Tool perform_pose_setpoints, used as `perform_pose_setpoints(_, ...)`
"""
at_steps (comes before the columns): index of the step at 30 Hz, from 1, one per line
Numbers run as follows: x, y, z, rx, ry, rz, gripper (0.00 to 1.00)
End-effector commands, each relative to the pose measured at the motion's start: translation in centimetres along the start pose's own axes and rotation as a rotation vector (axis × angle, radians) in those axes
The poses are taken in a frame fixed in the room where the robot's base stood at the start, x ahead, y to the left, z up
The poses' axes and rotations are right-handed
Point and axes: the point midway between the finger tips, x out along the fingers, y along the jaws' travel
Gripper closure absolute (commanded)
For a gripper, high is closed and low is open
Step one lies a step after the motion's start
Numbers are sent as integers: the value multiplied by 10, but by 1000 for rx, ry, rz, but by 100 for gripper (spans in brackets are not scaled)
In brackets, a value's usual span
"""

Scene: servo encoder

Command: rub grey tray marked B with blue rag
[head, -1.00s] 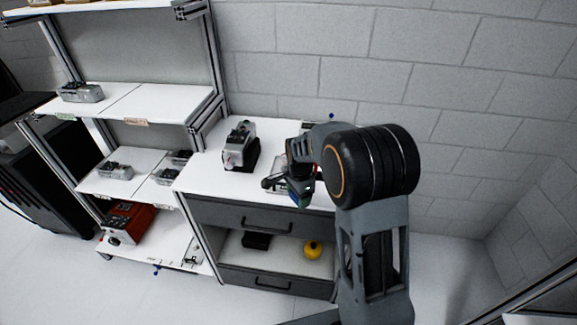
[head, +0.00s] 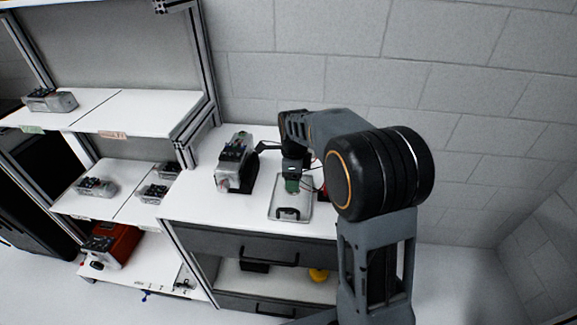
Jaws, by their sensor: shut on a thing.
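A grey tray (head: 277,213) with a dark handle at its front lies on the white top of the drawer cabinet. No letter on it can be read at this size. My gripper (head: 291,180) points down over the back part of the tray and is shut on a small dark blue-green piece, which looks like the blue rag (head: 292,186). The rag is low over the tray; I cannot tell whether it touches it. My arm hides the area to the tray's right and part of its back.
A grey and black device (head: 235,163) stands on the cabinet top, left of the tray. Shelves (head: 150,112) with several similar devices and a red box (head: 112,245) are further left. A yellow object (head: 318,275) sits in the open compartment below. Free white surface lies in front of the device.

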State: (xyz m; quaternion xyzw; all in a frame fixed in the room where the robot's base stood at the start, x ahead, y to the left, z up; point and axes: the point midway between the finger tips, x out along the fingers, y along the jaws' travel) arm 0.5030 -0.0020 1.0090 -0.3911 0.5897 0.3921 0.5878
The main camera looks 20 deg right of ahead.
Motion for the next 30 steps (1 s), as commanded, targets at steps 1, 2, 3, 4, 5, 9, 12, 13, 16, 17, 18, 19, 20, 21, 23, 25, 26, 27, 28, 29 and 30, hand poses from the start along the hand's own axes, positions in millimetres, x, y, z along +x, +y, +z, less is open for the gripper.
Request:
perform_pose_setpoints(1,1,0,0,-1,0,0,54)
perform_pose_setpoints(2,2,0,0,-2,0,0,54)
perform_pose_setpoints(3,3,1,1,-3,0,0,54)
perform_pose_setpoints(4,4,1,1,-4,0,0,54)
perform_pose_setpoints(5,5,1,1,-4,0,0,54)
perform_pose_setpoints(9,14,1,3,-8,0,1,54)
perform_pose_setpoints(12,22,2,3,-8,0,1,54)
perform_pose_setpoints(13,25,2,3,-8,0,1,54)
perform_pose_setpoints(16,34,1,3,-8,0,1,54)
perform_pose_setpoints(17,38,1,2,-7,0,0,54)
perform_pose_setpoints(18,42,1,2,-7,0,0,54)
perform_pose_setpoints(19,44,1,2,-6,0,0,54)
perform_pose_setpoints(20,47,1,2,-6,0,0,54)
perform_pose_setpoints(21,51,1,2,-6,0,1,54)
perform_pose_setpoints(23,55,1,2,-5,0,1,54)
perform_pose_setpoints(25,59,1,1,-4,0,1,54)
perform_pose_setpoints(26,60,1,1,-4,0,1,54)
perform_pose_setpoints(27,60,1,1,-4,0,1,54)
perform_pose_setpoints(28,61,1,1,-4,0,1,54)
perform_pose_setpoints(29,61,1,1,-4,0,1,54)
perform_pose_setpoints(30,61,1,1,-4,0,0,54)
